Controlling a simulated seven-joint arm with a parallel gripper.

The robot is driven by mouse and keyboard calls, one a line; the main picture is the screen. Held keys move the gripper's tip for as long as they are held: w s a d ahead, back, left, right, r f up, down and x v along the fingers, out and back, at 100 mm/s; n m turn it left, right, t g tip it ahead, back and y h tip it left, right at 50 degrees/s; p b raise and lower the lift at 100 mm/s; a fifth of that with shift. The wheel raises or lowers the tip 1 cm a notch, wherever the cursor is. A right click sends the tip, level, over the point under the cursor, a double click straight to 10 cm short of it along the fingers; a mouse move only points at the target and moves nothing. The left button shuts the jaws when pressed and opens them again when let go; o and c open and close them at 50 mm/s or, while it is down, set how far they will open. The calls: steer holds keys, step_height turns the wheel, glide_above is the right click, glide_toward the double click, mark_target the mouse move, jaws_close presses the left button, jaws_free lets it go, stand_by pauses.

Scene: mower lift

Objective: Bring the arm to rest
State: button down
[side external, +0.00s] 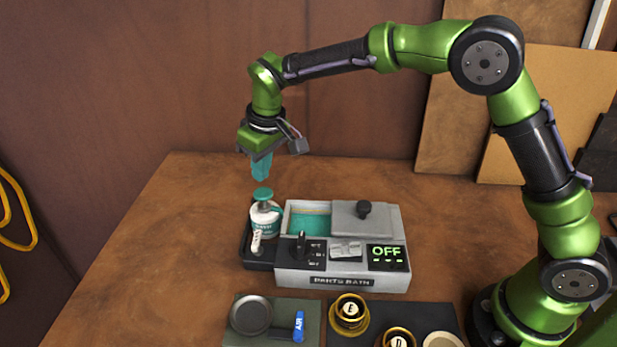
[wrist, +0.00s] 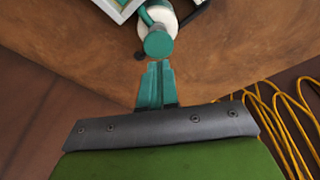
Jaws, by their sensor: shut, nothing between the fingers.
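My green arm reaches across the brown table from the right in the side external view. My gripper (side external: 261,172) hangs fingers down, just above the teal top of a white bottle (side external: 265,220), with a small gap between. In the wrist view, its teal fingers (wrist: 157,68) are together with nothing held. The bottle's round teal top (wrist: 158,44) shows just beyond the fingertips.
The grey parts bath (side external: 343,279) shows OFF on its display, with its tub partly covered by a knobbed lid (side external: 365,220). In front are a tray (side external: 310,308) with a round dish, and brass pieces (side external: 350,314). Yellow cable (wrist: 285,120) hangs left of the table in the side view.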

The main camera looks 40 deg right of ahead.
stand_by(0.3)
steer(key=shift+s+d+f+m+g, duration=0.2)
steer(key=shift+s+f, duration=0.1)
steer(key=shift+s, duration=0.3)
steer(key=shift+s+d+f+m+g, duration=0.15)
steer(key=shift+s+f+m, duration=0.1)
steer(key=shift+s, duration=0.35)
steer(key=s+d+r+m+t, duration=0.2)
steer(key=s+d+r, duration=0.3)
steer(key=s, duration=0.7)
steer(key=s+d+r+m+t+y, duration=0.1)
steer(key=s+d+r+m+t, duration=0.2)
steer(key=s+d, duration=0.5)
steer(key=s+r+m, duration=0.1)
steer(key=s+r, duration=0.1)
steer(key=s, duration=0.2)
steer(key=shift+s+d+r, duration=0.15)
steer(key=shift+r, duration=0.2)
steer(key=shift+t, duration=0.25)
